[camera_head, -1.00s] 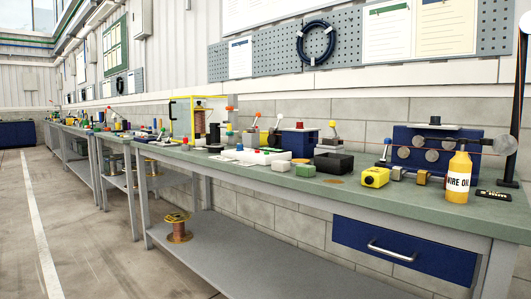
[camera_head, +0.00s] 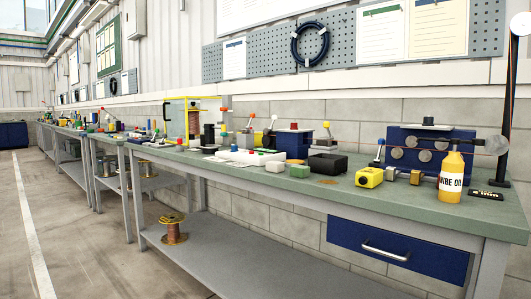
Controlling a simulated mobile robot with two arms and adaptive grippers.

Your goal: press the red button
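Several small red parts show on the green workbench (camera_head: 400,200), and I cannot tell for sure which one is the red button. A blue box with a dark top (camera_head: 292,143) carries a small red cap (camera_head: 294,126). A small red knob (camera_head: 180,142) shows at the bench's left front edge, and a red-topped part (camera_head: 223,127) stands behind it. A long white unit (camera_head: 245,156) with small coloured spots lies in front of the blue box. Neither of my grippers is in view.
A yellow-framed case (camera_head: 167,118) stands at the left. A black tray (camera_head: 329,163), yellow block (camera_head: 369,177), oil bottle (camera_head: 452,177) and blue roller unit (camera_head: 415,146) stand to the right. A copper spool (camera_head: 173,230) sits on the lower shelf. The floor at left (camera_head: 80,240) is clear.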

